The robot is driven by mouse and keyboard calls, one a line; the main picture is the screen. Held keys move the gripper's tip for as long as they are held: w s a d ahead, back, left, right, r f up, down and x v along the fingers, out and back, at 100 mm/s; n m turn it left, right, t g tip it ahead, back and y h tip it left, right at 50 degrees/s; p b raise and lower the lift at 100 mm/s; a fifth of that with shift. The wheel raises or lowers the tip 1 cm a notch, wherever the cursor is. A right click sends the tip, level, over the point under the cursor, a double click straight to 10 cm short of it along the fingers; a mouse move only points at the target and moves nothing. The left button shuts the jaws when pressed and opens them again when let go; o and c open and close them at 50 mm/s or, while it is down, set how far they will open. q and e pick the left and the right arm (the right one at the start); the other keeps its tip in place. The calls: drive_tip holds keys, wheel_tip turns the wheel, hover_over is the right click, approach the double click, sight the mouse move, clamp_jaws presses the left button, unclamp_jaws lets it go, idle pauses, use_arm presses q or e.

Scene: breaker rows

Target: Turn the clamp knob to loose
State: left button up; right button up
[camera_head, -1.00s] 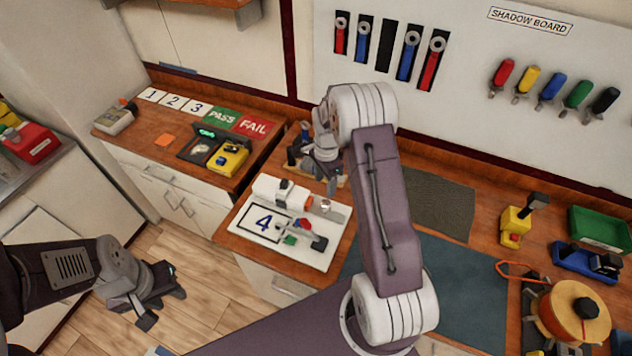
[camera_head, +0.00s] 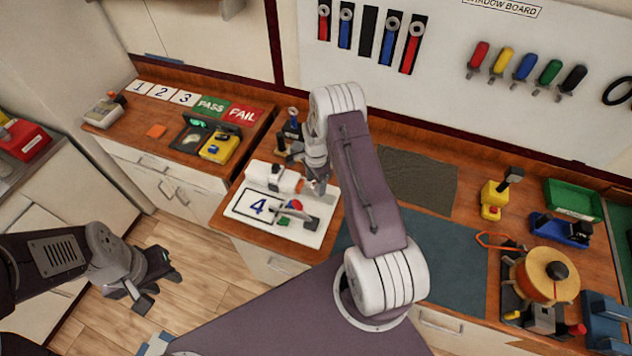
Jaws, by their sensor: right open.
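A white fixture board (camera_head: 243,217) marked "4" lies on the wooden bench and carries a white cylindrical unit (camera_head: 262,176) with an orange band. A small red-topped part (camera_head: 296,205) sits on the board with green and dark pieces beside it. I cannot tell for sure which part is the clamp knob. My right gripper (camera_head: 308,173) is open at the right end of the white unit, its fingers hiding part of that end. Contact cannot be made out. My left gripper (camera_head: 152,282) is open and empty over the floor, away from the board.
PASS and FAIL cards (camera_head: 211,106) and a yellow device (camera_head: 220,148) are on the left bench. A dark mat (camera_head: 450,262) and an orange reel (camera_head: 547,275) are to the right.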

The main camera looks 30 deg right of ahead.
drive_tip(key=shift+w, duration=0.1)
drive_tip(key=shift+c, duration=0.8)
drive_tip(key=shift+d+f, duration=0.1)
drive_tip(key=c, duration=0.5)
clamp_jaws()
